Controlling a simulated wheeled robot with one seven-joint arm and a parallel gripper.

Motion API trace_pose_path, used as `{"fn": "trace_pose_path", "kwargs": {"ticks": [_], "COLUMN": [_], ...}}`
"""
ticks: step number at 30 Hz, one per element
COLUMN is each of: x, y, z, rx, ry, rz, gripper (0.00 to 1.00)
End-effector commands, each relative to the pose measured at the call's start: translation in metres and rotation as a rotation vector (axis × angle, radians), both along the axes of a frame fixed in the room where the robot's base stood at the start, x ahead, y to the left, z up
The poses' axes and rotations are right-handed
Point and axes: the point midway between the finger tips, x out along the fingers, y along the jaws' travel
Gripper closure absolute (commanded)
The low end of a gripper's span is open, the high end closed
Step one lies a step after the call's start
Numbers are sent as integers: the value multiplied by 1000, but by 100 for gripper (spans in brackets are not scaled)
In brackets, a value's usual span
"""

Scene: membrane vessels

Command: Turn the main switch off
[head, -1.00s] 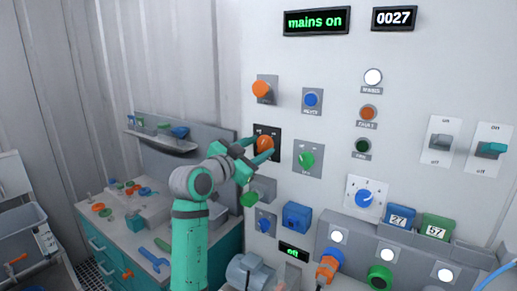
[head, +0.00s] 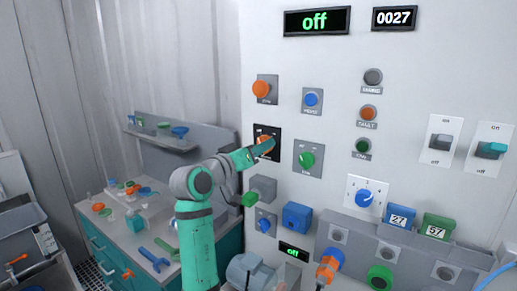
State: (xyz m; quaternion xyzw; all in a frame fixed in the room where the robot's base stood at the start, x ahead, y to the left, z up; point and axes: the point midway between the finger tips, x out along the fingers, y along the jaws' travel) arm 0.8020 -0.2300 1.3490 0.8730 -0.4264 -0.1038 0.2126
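The main switch (head: 263,139) is an orange rotary knob on a black plate on the upright panel. The display (head: 314,21) at the top of the panel reads "off" in green. My gripper (head: 264,149) is at the knob, with its teal fingers against it and partly covering it. One finger lies along the front of the knob; the other is mostly hidden. The gripper appears shut on the knob. The exact mark the knob points at is hidden.
An orange knob (head: 262,89) sits above, a blue button (head: 311,98) and a green knob (head: 306,159) to the right. A grey block (head: 263,187) is just below. A bench (head: 150,235) with loose tools stands at left.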

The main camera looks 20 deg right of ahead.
Motion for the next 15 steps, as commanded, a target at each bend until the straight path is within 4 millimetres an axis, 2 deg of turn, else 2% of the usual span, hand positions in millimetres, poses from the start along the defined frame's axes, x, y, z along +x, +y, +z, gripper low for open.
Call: {"fn": "trace_pose_path", "kwargs": {"ticks": [15], "x": [0], "y": [0], "z": [0], "rx": [-137], "ry": [176], "rz": [1], "gripper": [80]}}
